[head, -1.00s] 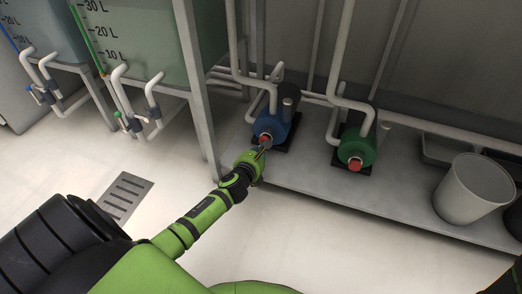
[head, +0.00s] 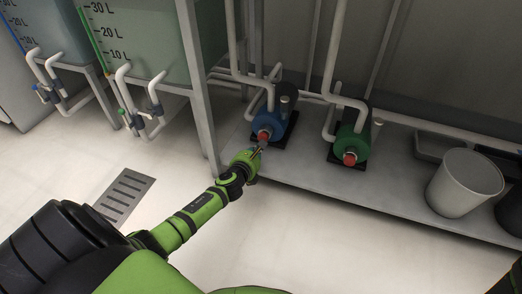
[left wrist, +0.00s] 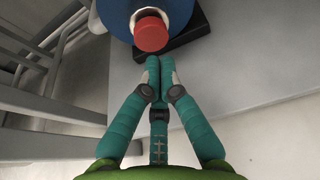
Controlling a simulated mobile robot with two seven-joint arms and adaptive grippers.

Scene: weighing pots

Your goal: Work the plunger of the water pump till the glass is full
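A blue pump (head: 268,124) stands on the low grey shelf, with a red round plunger knob (head: 263,137) on its front. It also shows at the top of the left wrist view, with its red knob (left wrist: 151,35). My left gripper (head: 261,149) is just in front of this knob. A green pump (head: 354,143) with a red knob (head: 350,158) stands to the right. No glass is visible. My right gripper is out of view.
Two graduated tanks with white pipes and taps stand at the left, the nearer one (head: 140,40) marked in litres. A white bucket (head: 464,185) stands on the shelf (head: 310,185) at the right. A metal post (head: 200,100) rises left of the blue pump. A drain grate (head: 124,195) lies in the floor.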

